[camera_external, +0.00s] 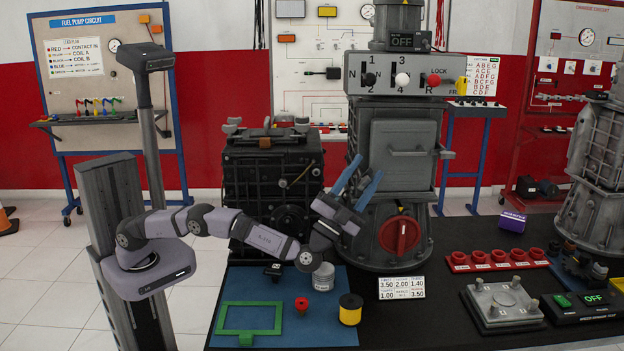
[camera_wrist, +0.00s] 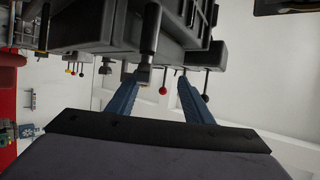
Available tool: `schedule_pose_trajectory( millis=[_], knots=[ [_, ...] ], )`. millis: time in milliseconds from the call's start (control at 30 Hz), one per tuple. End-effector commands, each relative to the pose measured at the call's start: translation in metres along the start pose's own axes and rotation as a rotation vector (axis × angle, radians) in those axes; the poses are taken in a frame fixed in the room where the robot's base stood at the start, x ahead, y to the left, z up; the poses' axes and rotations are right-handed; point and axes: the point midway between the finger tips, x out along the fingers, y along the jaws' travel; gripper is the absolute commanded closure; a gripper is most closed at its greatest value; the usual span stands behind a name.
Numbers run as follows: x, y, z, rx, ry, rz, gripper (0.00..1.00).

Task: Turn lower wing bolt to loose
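My gripper (camera_external: 367,165) is open, with its two blue fingers apart and pointing up in front of the grey gearbox housing (camera_external: 405,125). In the wrist view my gripper (camera_wrist: 156,78) also shows open, with no object clamped between the fingers. A dark grey rod with a small block end (camera_wrist: 143,76) hangs near the left fingertip; I cannot tell whether it touches or whether it is the lower wing bolt. A small grey wing-shaped piece (camera_external: 444,153) sticks out at the housing's right side. The housing's left side is partly hidden by my fingers.
A black engine block (camera_external: 270,170) stands left of my gripper. A red round knob (camera_external: 402,236) sits low on the housing. A blue mat (camera_external: 330,330) holds a green frame (camera_external: 247,322), a red part (camera_external: 301,305) and a yellow spool (camera_external: 350,309). Shift levers with ball knobs sit above.

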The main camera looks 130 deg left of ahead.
Motion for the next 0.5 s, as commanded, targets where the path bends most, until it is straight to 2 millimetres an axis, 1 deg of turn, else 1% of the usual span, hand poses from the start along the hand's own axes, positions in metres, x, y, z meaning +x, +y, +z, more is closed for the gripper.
schedule_pose_trajectory(
  millis=[33,167,200,367,500],
  knots=[
    [0.010,-0.020,-0.004,-0.015,-0.005,-0.041,0.69],
    [0.010,-0.020,-0.004,-0.015,-0.004,-0.041,0.69],
    [0.004,-0.009,-0.002,-0.005,0.000,-0.017,0.69],
    [0.000,-0.008,-0.002,-0.006,0.000,-0.016,0.69],
    [-0.008,-0.006,-0.003,-0.006,0.001,-0.015,0.69]
  ],
)
